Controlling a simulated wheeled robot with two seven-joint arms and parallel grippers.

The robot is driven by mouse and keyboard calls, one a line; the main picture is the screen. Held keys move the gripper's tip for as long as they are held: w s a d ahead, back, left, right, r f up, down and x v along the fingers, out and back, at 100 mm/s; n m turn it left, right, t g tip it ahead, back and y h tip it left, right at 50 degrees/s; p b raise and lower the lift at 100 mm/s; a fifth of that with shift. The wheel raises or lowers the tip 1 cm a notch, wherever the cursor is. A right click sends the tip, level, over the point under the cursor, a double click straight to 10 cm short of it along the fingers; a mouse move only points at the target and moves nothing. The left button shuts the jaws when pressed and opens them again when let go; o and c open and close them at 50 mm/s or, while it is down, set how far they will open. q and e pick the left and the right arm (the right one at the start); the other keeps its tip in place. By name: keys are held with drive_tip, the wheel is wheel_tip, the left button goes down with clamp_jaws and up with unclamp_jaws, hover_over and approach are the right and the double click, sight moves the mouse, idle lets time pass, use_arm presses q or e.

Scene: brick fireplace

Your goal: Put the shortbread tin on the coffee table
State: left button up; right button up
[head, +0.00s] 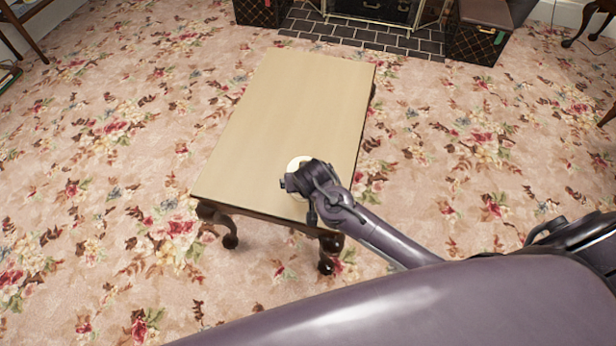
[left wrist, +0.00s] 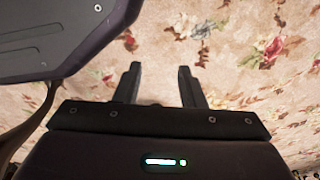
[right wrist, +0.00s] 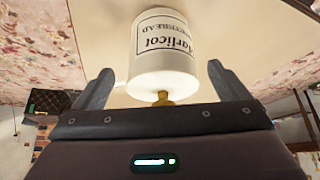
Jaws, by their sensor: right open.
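The shortbread tin (right wrist: 163,62) is a white cylinder with dark lettering and a gold knob. It appears to stand on the coffee table (head: 290,95), near the table's front right; the tin's base is hard to see. In the head view only a pale part of the tin (head: 297,162) shows behind my right gripper (head: 303,178). In the right wrist view the right gripper's fingers are open, one on each side of the tin, with gaps visible. My left gripper (left wrist: 158,85) is open and empty above the carpet, outside the head view.
The rest of the light wooden tabletop is bare. Floral carpet (head: 110,170) surrounds the table with free room. A brick hearth (head: 365,35) lies beyond it, with dark patterned boxes (head: 478,42) at its sides. My own arm crosses the lower right.

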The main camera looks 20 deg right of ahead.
use_arm(q)
drive_tip(key=shift+s+a+f+p, duration=0.1)
drive_tip(key=shift+s+f+p, duration=0.2)
drive_tip(key=shift+s, duration=0.5)
drive_tip(key=shift+s+a+f+p, duration=0.15)
drive_tip(key=shift+s+p, duration=0.15)
drive_tip(key=shift+s, duration=0.45)
use_arm(e)
drive_tip(key=v, duration=0.7)
drive_tip(key=shift+s+r, duration=0.15)
drive_tip(key=shift+r, duration=0.05)
drive_tip(key=shift+a, duration=0.1)
